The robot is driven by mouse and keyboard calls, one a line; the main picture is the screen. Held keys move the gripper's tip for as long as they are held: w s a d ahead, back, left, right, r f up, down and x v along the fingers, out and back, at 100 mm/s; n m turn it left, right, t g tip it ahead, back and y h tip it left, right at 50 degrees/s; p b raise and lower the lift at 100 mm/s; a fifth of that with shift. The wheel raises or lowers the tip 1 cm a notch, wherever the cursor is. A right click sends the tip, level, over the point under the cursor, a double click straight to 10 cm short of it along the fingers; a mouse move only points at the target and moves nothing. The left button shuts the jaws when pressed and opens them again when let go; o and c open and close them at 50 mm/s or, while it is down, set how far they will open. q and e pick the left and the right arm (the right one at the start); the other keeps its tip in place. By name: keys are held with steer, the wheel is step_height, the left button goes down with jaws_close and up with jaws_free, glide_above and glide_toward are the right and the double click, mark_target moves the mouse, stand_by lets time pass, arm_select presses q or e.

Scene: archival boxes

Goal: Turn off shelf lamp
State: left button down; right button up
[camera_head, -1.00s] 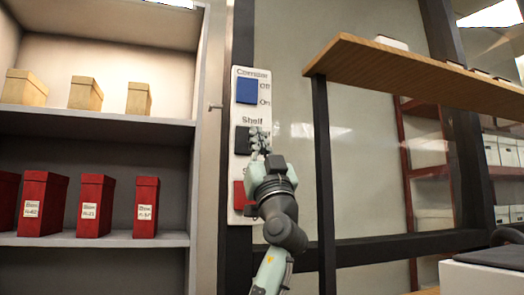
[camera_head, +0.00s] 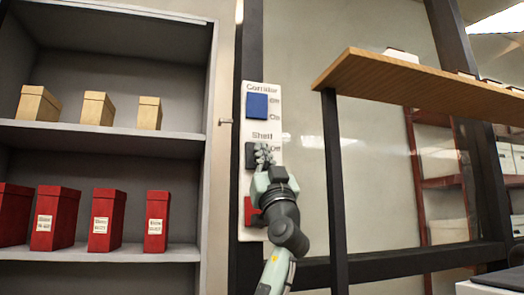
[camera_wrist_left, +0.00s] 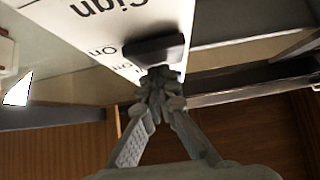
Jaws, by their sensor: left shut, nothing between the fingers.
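A white switch panel (camera_head: 257,222) on the wall has a blue Corridor switch (camera_head: 257,106), a dark Shelf switch (camera_head: 249,155) and a red switch (camera_head: 248,210) below. My left gripper (camera_head: 263,149) is shut and empty at the Shelf switch and hides its right part. In the left wrist view, the closed fingertips (camera_wrist_left: 158,74) are at the dark switch (camera_wrist_left: 155,48), seemingly touching it. The shelf unit (camera_head: 110,135) on the left looks dim inside, with no lit lamp visible. My right gripper is not in view.
Tan boxes (camera_head: 97,109) and red boxes (camera_head: 107,219) stand on the shelf unit. A wooden shelf board (camera_head: 410,82) on a dark post (camera_head: 334,190) juts out right of the panel, close to my left arm.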

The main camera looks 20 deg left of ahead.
arm_select(q)
steer(key=v, duration=1.2)
steer(key=shift+f, duration=0.15)
